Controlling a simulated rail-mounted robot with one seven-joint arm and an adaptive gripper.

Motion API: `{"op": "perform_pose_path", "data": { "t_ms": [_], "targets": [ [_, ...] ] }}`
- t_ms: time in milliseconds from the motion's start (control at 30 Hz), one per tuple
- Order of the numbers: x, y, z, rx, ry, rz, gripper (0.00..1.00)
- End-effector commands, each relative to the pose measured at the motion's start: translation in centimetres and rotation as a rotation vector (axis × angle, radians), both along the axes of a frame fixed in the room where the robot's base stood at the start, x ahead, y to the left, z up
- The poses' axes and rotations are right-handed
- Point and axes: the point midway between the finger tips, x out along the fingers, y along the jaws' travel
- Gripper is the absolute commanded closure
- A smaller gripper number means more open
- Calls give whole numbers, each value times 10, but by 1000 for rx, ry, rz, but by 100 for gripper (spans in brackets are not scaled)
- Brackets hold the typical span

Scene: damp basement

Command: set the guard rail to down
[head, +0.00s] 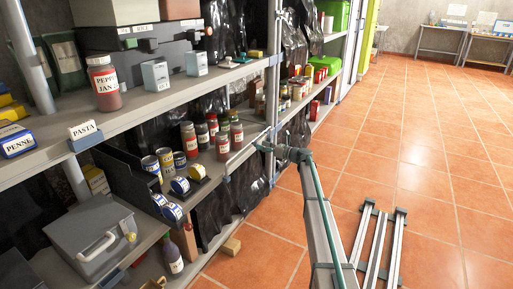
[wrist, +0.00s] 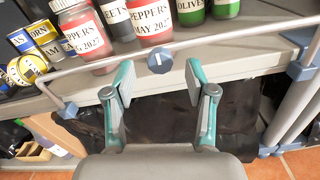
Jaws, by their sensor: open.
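The guard rail (wrist: 110,62) is a thin grey metal bar along the front of a shelf. In the wrist view it rises from a blue-grey bracket at each end and crosses in front of the jars, so it looks up. A round blue-grey knob (wrist: 160,61) with a white mark sits at its middle. My gripper (wrist: 160,77) is open, one teal-sided finger on each side of the knob and just short of it; I see no contact. In the head view my gripper (head: 272,147) is at the shelf front, and the rail (head: 241,152) shows thinly beside it.
Labelled jars (wrist: 148,22) stand close behind the rail. A shelf post (wrist: 297,95) stands at right. A grey case (head: 92,240) sits on the shelf below left. The tiled floor (head: 425,150) at right is mostly clear.

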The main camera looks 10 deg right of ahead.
Motion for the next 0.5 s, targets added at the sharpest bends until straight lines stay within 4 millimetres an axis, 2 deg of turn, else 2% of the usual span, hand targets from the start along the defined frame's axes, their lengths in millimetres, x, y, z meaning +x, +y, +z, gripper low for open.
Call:
{"op": "perform_pose_path", "data": {
  "t_ms": [200,500],
  "targets": [
    [19,23,-2,0,-1,1,44],
    [25,32,0,-1,-1,-1,44]
  ]
}}
